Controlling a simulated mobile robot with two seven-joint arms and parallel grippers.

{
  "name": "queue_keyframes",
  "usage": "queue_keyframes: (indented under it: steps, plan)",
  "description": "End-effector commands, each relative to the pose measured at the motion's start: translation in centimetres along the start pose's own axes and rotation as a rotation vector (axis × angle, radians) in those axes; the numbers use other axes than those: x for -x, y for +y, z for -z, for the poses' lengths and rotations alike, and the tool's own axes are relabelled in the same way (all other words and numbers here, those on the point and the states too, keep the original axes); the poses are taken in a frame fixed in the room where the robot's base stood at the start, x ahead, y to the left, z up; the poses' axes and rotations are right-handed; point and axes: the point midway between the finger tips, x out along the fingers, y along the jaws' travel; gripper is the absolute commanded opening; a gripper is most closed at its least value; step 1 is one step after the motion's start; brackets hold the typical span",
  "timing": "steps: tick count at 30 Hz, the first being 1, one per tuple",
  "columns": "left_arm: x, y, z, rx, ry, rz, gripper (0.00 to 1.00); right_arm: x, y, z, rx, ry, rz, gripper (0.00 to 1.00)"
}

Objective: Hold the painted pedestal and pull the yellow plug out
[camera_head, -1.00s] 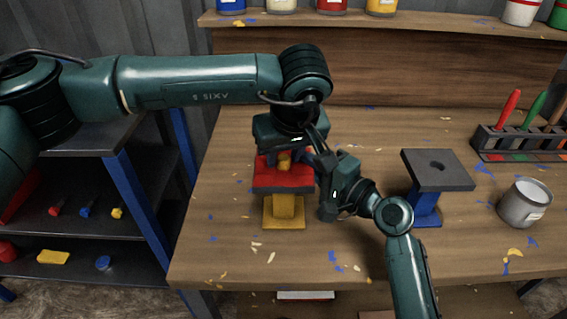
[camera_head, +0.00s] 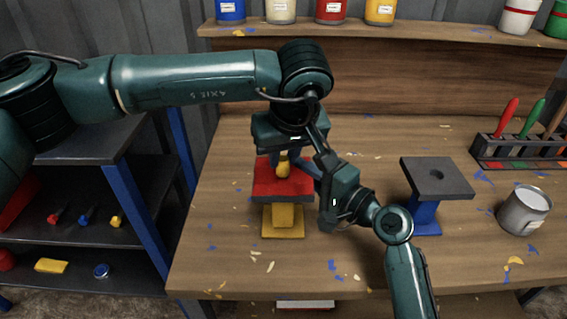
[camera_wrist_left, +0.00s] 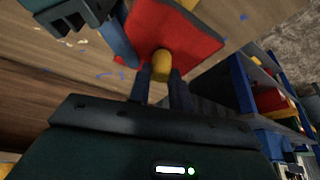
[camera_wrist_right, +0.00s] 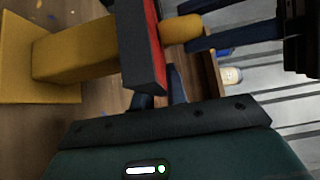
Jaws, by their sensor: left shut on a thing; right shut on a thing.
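The painted pedestal stands upright on the table, with a yellow foot and column (camera_head: 283,218) and a dark-sided slab with a red top (camera_head: 270,186). The yellow plug (camera_head: 283,168) stands up from the middle of the red top; it also shows in the left wrist view (camera_wrist_left: 161,65) and right wrist view (camera_wrist_right: 180,36). My left gripper (camera_head: 283,156) comes from above and is shut on the plug's upper end. My right gripper (camera_head: 312,171) is shut on the slab's right edge. Whether the plug's lower end is still in the slab is hidden.
A blue pedestal with a dark holed top (camera_head: 437,176) stands right of my right arm. A grey can (camera_head: 524,210) and a brush rack (camera_head: 520,150) are further right. Paint cans line the back shelf (camera_head: 380,30). A dark shelf unit (camera_head: 80,215) stands left of the table.

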Motion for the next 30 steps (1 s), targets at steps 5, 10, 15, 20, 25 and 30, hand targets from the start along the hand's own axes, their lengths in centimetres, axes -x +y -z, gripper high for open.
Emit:
queue_keyframes:
  steps: [5, 10, 15, 20, 25, 30]
  plan:
    - [3.6, 0.1, 1.5, 0.001, 0.003, -0.003, 0.00, 0.0, 0.2, 0.0, -0.001, 0.000, -0.004, 0.00]
    - [6.2, 0.1, 2.6, 0.001, 0.002, -0.001, 0.00, 0.0, 0.2, 0.0, -0.001, 0.000, -0.004, 0.00]
    - [7.5, 0.0, 3.0, 0.000, 0.000, -0.001, 0.00, 0.0, 0.2, 0.0, -0.001, -0.001, -0.004, 0.00]
    - [7.6, 0.0, 3.1, -0.001, -0.001, 0.000, 0.00, 0.0, 0.2, 0.0, -0.001, -0.001, -0.004, 0.00]
    - [7.6, 0.0, 3.1, -0.001, -0.001, -0.001, 0.00, 0.0, 0.2, 0.0, -0.001, -0.001, -0.004, 0.20]
    - [7.6, 0.0, 3.1, -0.001, -0.001, -0.001, 0.00, 0.0, 0.1, 0.0, -0.001, 0.000, -0.002, 0.34]
